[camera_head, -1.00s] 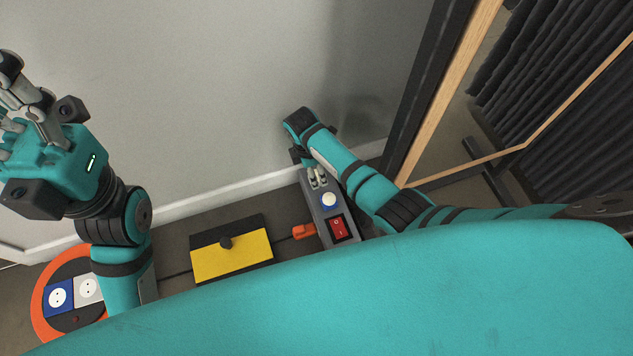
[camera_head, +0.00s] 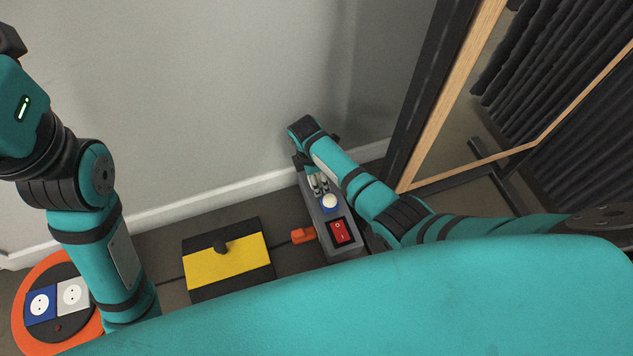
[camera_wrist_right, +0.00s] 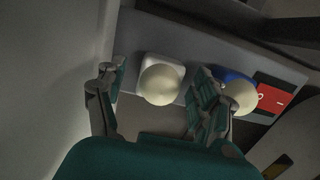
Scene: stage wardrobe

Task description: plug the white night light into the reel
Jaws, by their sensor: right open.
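The white night light (camera_wrist_right: 163,81), a white square base with a round cream dome, sits on a grey power strip (camera_wrist_right: 215,47) in the right wrist view. My right gripper (camera_wrist_right: 158,88) is open, with one finger on each side of the night light; I cannot tell whether they touch it. In the head view my right gripper (camera_head: 318,183) is at the strip's far end, and the white night light cannot be made out there. The orange reel (camera_head: 68,263) lies at the lower left with a blue and a white socket plate. My left gripper's fingers are out of frame.
A blue-based night light (camera_head: 330,203) sits on the strip beside a red switch (camera_head: 340,231). An orange plug (camera_head: 303,235) is by the strip's side. A yellow-black box (camera_head: 228,268) stands between reel and strip. A wall is behind; a wood-framed mirror (camera_head: 450,95) is at right.

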